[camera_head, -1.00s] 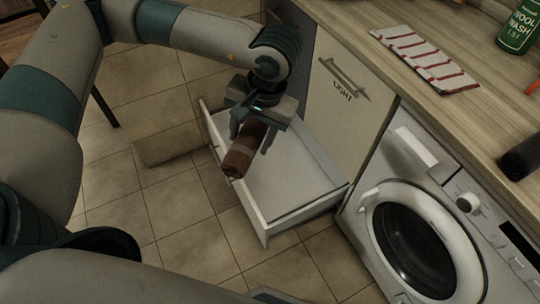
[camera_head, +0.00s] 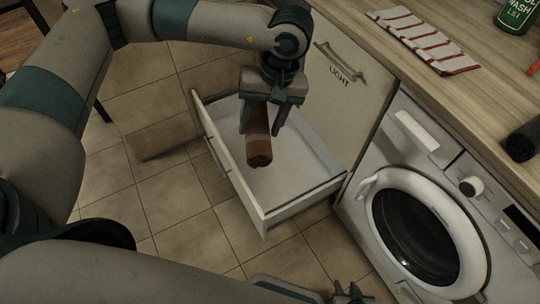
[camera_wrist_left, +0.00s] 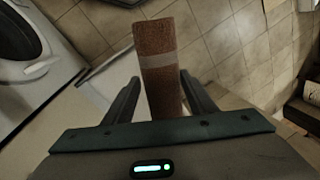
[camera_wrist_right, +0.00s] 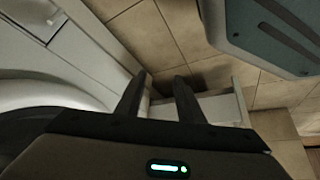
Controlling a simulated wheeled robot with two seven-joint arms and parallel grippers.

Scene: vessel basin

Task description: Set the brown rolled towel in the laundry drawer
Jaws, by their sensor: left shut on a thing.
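The brown rolled towel (camera_head: 259,151), with a paler band, is held in my left gripper (camera_head: 262,118). In the left wrist view the towel (camera_wrist_left: 157,60) stands out between the two fingers (camera_wrist_left: 160,100). The laundry drawer (camera_head: 306,178) is pulled out, with a pale and empty-looking inside. In the head view the towel overlaps the drawer's inside and hangs steeply, its lower end free; its exact height above the drawer floor is unclear. My right gripper (camera_head: 350,294) is at the bottom edge of the head view; in the right wrist view its fingers (camera_wrist_right: 158,92) are apart and empty.
A white washing machine (camera_head: 400,150) stands right of the drawer. A cabinet front marked LIGHT (camera_head: 345,105) is behind it. On the counter (camera_head: 445,85) lie a striped cloth (camera_head: 425,42), a green bottle (camera_head: 516,16) and a dark roll (camera_head: 521,142). Tiled floor lies left of the drawer.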

